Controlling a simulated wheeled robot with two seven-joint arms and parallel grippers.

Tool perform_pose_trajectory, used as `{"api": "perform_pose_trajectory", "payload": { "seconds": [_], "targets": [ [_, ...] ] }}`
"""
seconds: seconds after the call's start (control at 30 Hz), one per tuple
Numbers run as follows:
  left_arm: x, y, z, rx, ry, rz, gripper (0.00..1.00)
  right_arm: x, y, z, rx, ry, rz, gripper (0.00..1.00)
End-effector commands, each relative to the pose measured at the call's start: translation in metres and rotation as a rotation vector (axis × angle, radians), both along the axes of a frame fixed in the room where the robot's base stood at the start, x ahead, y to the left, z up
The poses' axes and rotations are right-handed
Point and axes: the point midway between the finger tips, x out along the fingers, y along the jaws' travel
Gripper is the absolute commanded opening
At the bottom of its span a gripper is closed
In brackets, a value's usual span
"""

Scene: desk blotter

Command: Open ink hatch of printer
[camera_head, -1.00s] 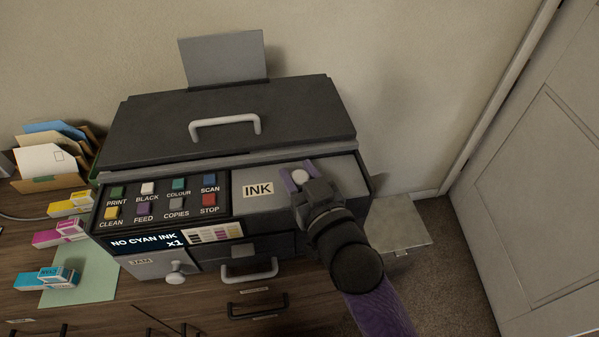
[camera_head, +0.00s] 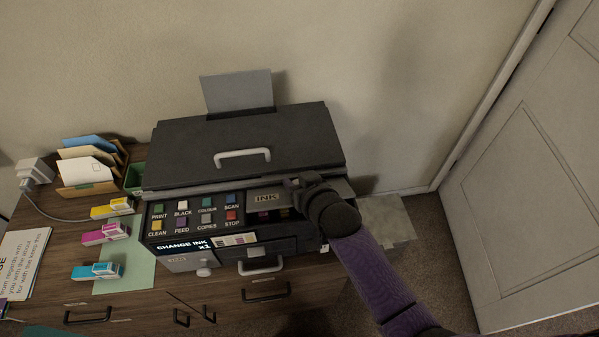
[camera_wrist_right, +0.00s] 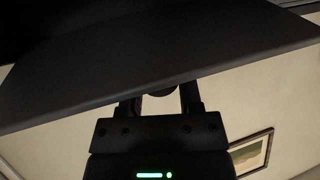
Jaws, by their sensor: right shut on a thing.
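The dark grey printer (camera_head: 250,140) stands on the desk. Its ink hatch (camera_head: 266,198), labelled INK, is raised and tilted, and coloured parts show in the dark opening (camera_head: 268,215) under it. My right gripper (camera_head: 297,186) is shut at the hatch's right part. In the right wrist view my right gripper (camera_wrist_right: 160,104) has its fingers around a round knob (camera_wrist_right: 158,92) just under the dark underside of a panel. The printer's display (camera_head: 183,246) reads CHANGE INK x1. My left gripper is not in view.
Yellow (camera_head: 112,208), magenta (camera_head: 106,233) and cyan (camera_head: 97,271) ink boxes lie left of the printer, near a pale green sheet (camera_head: 138,275). A letter holder (camera_head: 90,172) stands behind them. A grey door (camera_head: 540,180) is at the right.

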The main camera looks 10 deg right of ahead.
Motion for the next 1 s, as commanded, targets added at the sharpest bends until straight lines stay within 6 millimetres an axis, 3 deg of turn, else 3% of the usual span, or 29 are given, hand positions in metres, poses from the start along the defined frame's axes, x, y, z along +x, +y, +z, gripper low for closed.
{"api": "perform_pose_trajectory", "payload": {
  "seconds": [0.03,0.23,0.77,0.8,0.93,1.0],
  "targets": [
    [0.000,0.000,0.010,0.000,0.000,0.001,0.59,0.002,0.000,0.006,-0.002,0.019,0.001,0.00],
    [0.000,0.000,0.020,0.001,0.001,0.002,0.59,0.005,0.000,0.005,-0.001,0.082,0.001,0.00],
    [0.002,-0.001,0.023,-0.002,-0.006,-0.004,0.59,0.006,0.000,0.002,-0.001,0.108,0.000,0.00],
    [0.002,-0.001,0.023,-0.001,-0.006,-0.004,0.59,0.006,0.000,0.002,0.000,0.108,0.000,0.51],
    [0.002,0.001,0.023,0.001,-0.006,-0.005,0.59,0.006,0.000,0.003,-0.001,0.107,0.000,0.79],
    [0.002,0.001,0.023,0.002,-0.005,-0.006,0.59,0.007,0.000,0.003,0.000,0.106,0.000,0.81]
  ]
}}
